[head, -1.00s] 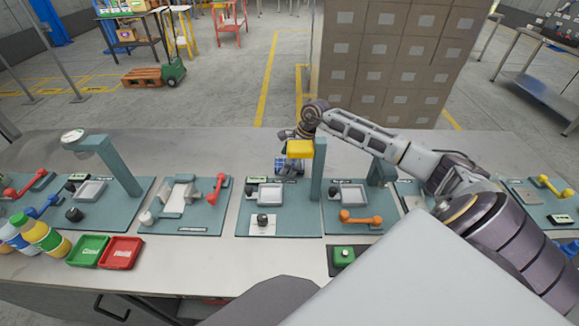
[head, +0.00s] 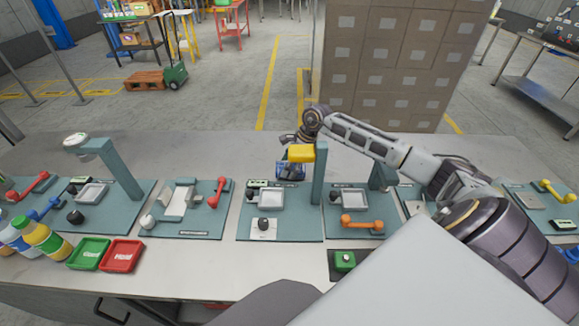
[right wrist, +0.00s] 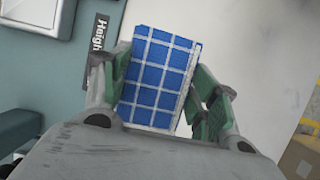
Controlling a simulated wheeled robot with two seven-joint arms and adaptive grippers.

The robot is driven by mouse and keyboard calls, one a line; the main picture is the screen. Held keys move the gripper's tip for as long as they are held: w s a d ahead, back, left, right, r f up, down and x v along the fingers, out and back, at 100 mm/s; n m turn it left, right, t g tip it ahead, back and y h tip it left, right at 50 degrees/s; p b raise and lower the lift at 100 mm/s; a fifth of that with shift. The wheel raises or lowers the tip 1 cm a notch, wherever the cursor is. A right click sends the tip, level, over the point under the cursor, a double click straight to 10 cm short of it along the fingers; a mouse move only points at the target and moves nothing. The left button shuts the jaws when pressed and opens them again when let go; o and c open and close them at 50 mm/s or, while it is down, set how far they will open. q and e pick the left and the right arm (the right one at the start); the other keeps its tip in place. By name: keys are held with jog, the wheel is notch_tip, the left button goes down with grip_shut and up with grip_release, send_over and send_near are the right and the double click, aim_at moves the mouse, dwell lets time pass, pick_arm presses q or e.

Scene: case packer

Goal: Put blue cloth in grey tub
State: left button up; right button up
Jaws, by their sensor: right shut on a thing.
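The blue cloth (right wrist: 157,80), checked with white lines, is between the green fingers of my right gripper (right wrist: 160,92) in the right wrist view. The gripper is shut on it. I cannot tell whether the cloth touches the table. My left gripper is out of view. I cannot make out a clear grey tub; shallow grey trays sit on the stations, one of them (head: 264,201) just in front of the cloth.
Teal stations with coloured handles line the table (head: 120,285). Green (head: 89,254) and red trays (head: 121,256) and bottles (head: 45,238) are at the left. The table behind the stations is mostly clear.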

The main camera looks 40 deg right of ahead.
notch_tip(320, 180, up, 9)
jog(key=shift+f+b, duration=0.1)
jog(key=shift+b, duration=0.25)
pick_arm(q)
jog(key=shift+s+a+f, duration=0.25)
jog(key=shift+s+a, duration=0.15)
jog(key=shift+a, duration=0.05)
pick_arm(e)
jog(key=shift+r, duration=0.7)
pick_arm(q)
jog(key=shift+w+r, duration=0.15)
pick_arm(e)
jog(key=shift+a+r, duration=0.1)
